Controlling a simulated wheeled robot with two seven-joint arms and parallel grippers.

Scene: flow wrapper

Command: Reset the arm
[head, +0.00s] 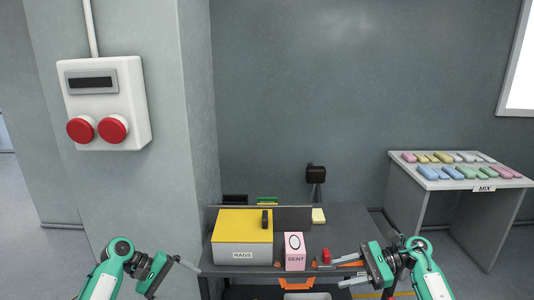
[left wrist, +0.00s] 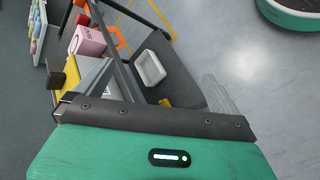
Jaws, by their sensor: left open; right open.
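My left gripper (head: 180,268) is at the left of the dark bench, in front of the wall pillar, with its fingers pointing right. It is open and I see nothing between its fingers; its green body fills the bottom of the left wrist view. My right gripper (head: 342,272) is at the right front of the bench, fingers pointing left. It is open and apparently empty, apart from the pink SENT box (head: 295,252).
A grey RAGS box (head: 242,257) with a yellow lid stands on the bench (head: 345,225). A small red block (head: 326,256) is near my right fingers. A white tray (left wrist: 150,68) sits lower. A MIX table (head: 440,183) with several coloured pieces stands right. Two red buttons (head: 97,129) are on the pillar.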

